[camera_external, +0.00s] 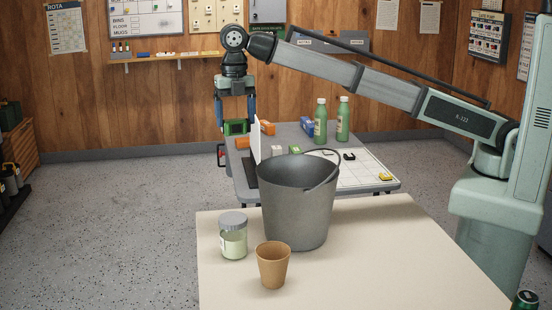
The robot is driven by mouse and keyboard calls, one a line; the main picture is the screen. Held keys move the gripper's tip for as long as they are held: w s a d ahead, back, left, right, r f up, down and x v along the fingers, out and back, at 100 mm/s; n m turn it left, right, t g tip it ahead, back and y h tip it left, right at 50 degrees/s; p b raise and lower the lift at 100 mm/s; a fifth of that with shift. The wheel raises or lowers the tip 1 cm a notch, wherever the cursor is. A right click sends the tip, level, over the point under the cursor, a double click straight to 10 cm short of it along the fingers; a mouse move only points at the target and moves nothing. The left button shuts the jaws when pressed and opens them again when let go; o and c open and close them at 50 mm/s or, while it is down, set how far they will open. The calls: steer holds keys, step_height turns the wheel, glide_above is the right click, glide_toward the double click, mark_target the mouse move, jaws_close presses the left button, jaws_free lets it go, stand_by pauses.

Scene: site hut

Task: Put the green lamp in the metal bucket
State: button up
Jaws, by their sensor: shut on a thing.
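The metal bucket (297,215) is grey, upright and open at the top, with its handle tipped to the right. It stands on the near cream table. The green lamp (236,128) is a small green block-like thing with a dark face. My gripper (236,124) points down with its two blue-sided fingers shut on the lamp. It is at the far table's left end, behind and to the left of the bucket. I cannot tell whether the lamp touches the table. The bucket's floor is hidden.
A jar (233,240) and a brown cup (273,266) stand in front of the bucket. A thin white upright panel (256,138) is just right of the lamp. Green bottles (320,123), orange blocks (267,128) and a blue box (306,125) are on the far table (378,158).

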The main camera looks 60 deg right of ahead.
mark_target(297, 204)
steer(key=s+d+m, duration=0.1)
steer(key=s+d, duration=0.1)
steer(key=s, duration=0.7)
steer(key=s+d+m, duration=0.1)
steer(key=s+d, duration=0.2)
steer(key=s, duration=0.5)
steer(key=shift+s+a+f, duration=0.1)
steer(key=shift+a+f, duration=0.05)
steer(key=shift+f, duration=6.9)
steer(key=shift+a+f, duration=0.1)
steer(key=shift+f, duration=6.95)
steer(key=shift+f, duration=0.1)
steer(key=shift+o, duration=0.8)
steer(key=o, duration=0.3)
steer(key=shift+o, duration=0.2)
step_height(297, 204, up, 12)
